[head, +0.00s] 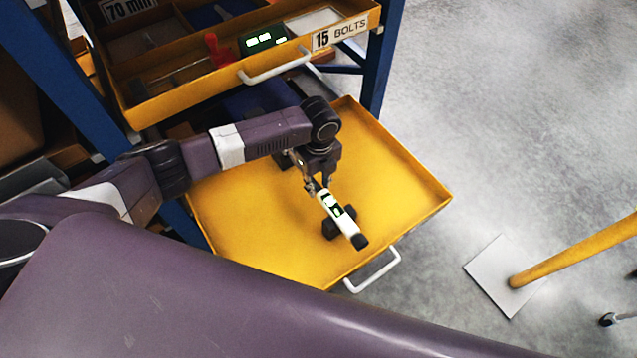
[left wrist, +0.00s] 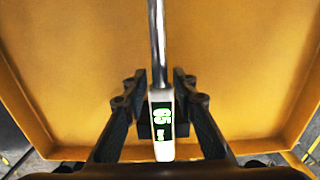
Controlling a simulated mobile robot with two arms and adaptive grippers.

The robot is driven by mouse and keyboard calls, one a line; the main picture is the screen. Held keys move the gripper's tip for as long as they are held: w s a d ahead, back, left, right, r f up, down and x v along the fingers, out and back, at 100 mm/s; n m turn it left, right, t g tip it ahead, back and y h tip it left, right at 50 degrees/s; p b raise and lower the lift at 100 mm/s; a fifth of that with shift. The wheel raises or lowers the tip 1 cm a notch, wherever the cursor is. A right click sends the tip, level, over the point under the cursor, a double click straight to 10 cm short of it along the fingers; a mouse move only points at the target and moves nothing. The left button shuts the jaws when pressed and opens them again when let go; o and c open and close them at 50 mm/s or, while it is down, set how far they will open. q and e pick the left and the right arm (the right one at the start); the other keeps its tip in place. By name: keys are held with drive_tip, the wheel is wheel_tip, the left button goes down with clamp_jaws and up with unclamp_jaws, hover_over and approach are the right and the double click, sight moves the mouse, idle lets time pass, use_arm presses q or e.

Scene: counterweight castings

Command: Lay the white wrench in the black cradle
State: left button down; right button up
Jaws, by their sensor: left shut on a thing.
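My left gripper (head: 313,188) is shut on the white body, over the yellow drawer. In the left wrist view the body sits between the two dark fingers (left wrist: 159,105). The black cradle (head: 331,229) stands in the drawer, showing on both sides of the wrench. The wrench crosses over it and hides its middle; I cannot tell whether they touch. My right gripper is not in view.
The pulled-out yellow drawer (head: 240,225) is otherwise mostly bare, with a white handle (head: 372,271). A blue post (head: 384,60) stands behind.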

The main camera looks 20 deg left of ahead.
use_arm(q)
drive_tip(key=shift+f, duration=0.1)
drive_tip(key=c, duration=1.5)
unclamp_jaws()
drive_tip(key=shift+s+f, duration=0.1)
drive_tip(key=shift+f, duration=0.05)
drive_tip(key=shift+r+p, duration=3.45)
drive_tip(key=shift+r, duration=0.15)
